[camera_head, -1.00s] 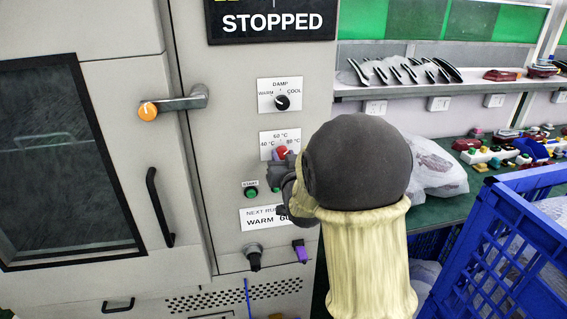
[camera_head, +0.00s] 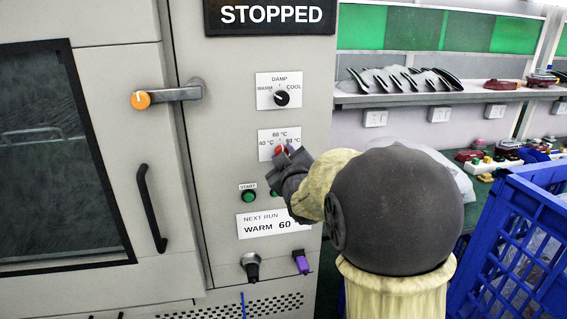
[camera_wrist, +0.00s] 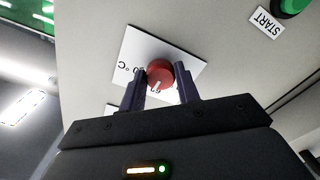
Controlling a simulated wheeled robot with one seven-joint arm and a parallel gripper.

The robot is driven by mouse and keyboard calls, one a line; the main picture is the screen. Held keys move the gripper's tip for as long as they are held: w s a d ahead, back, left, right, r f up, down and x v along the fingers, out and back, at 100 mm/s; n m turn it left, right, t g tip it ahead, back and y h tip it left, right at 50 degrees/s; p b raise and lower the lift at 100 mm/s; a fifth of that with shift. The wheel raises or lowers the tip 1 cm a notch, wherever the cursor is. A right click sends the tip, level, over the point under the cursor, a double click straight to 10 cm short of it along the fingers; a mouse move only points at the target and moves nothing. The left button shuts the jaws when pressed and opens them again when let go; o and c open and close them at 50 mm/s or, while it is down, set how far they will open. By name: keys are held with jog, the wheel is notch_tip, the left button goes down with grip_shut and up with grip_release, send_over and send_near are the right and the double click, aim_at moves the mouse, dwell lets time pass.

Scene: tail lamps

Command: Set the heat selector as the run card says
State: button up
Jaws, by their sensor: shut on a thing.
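The heat selector is a red knob (camera_head: 281,149) on a white plate (camera_head: 266,141) marked 40, 60 and 80 °C. My gripper (camera_head: 284,153) is shut on it, and its dark body hides part of the knob. In the wrist view the fingers (camera_wrist: 161,88) stand on either side of the red knob (camera_wrist: 160,72). Its white mark points down in that view, toward a partly hidden label; the exact setting is hard to read. The run card (camera_head: 275,222) reads NEXT RUN, WARM 60.
Above is the DAMP selector, a black knob (camera_head: 281,98) between WARM and COOL. The sign (camera_head: 270,15) reads STOPPED. A green START button (camera_head: 249,196) sits below left of my gripper. An orange-tipped door handle (camera_head: 165,96) is left. A blue crate (camera_head: 515,240) stands right.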

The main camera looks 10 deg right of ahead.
jog(key=shift+n, duration=0.3)
jog(key=o, duration=1)
jog(key=s+b, duration=0.1)
jog(key=s, duration=1.6)
jog(key=shift+s+b, duration=0.25)
jog(key=shift+b, duration=0.05)
